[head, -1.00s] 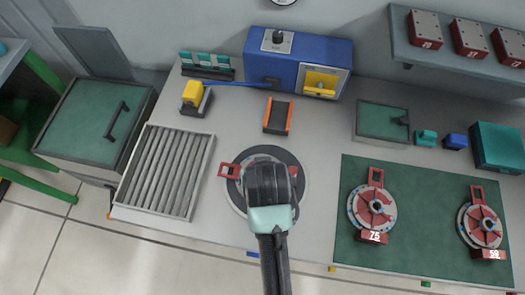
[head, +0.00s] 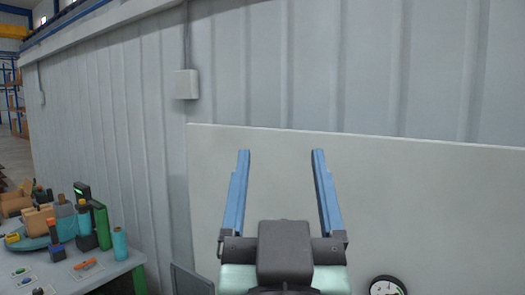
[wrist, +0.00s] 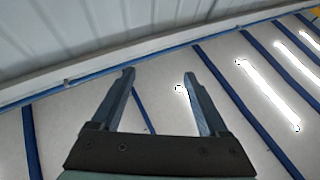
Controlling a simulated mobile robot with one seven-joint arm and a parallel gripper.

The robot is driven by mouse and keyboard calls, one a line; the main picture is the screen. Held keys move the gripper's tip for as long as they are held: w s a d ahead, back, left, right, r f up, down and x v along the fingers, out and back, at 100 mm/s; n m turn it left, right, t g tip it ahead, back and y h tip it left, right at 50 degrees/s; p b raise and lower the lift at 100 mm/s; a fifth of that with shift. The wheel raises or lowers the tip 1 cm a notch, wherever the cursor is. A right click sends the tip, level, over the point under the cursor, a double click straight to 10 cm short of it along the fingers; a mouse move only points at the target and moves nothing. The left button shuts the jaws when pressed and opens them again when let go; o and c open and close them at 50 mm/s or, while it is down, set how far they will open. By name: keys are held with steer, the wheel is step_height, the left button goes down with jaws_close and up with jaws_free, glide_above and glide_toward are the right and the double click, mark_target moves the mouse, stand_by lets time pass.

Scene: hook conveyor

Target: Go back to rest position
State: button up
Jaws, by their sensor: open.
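My gripper (head: 280,158) is raised in front of the wall in the head view, its two blue fingers pointing up and wide apart. Nothing is between the fingers. In the wrist view the open fingers (wrist: 158,82) stand against the ceiling, and they touch nothing.
A pale wall panel (head: 440,200) and a corrugated wall (head: 360,60) stand behind. A round gauge (head: 387,287) is at the bottom edge. A side table (head: 95,272) with bottles and small items is at lower left. The space around my gripper looks clear.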

steer(key=s+a+r+t, duration=0.2)
steer(key=s+r+t, duration=0.1)
steer(key=s+r, duration=0.3)
step_height(320, 180, up, 2)
steer(key=shift+s+r+y, duration=0.1)
steer(key=shift+s+y, duration=0.05)
steer(key=shift+y, duration=0.25)
